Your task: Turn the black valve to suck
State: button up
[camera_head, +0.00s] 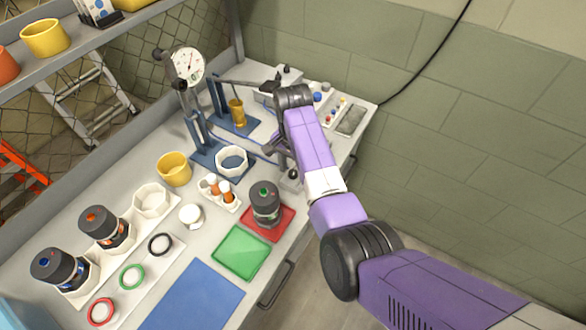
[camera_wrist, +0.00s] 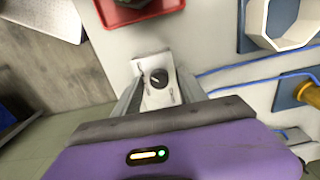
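The black valve (camera_wrist: 158,78) is a small round knob with a pale pointer mark, on a white block (camera_wrist: 155,65) on the bench top. In the wrist view my gripper (camera_wrist: 158,88) is open, with one grey finger on each side of the knob and visible gaps between them. I cannot tell how far above the knob the fingertips are. In the head view my gripper (camera_head: 280,158) is over the bench's right side, partly hidden by my purple arm. The knob's markings are too small to read.
A red tray (camera_head: 268,222) with a dark green-topped jar (camera_head: 265,198) sits close by. Blue stands, a white octagonal holder (camera_head: 232,160), a dial gauge (camera_head: 188,65) and blue tubing (camera_wrist: 240,70) stand near the valve. A green mat (camera_head: 241,252) lies in front.

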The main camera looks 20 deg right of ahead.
aim_at(293, 172)
jog(key=shift+r+b, duration=0.7)
jog(key=shift+r, duration=3.2)
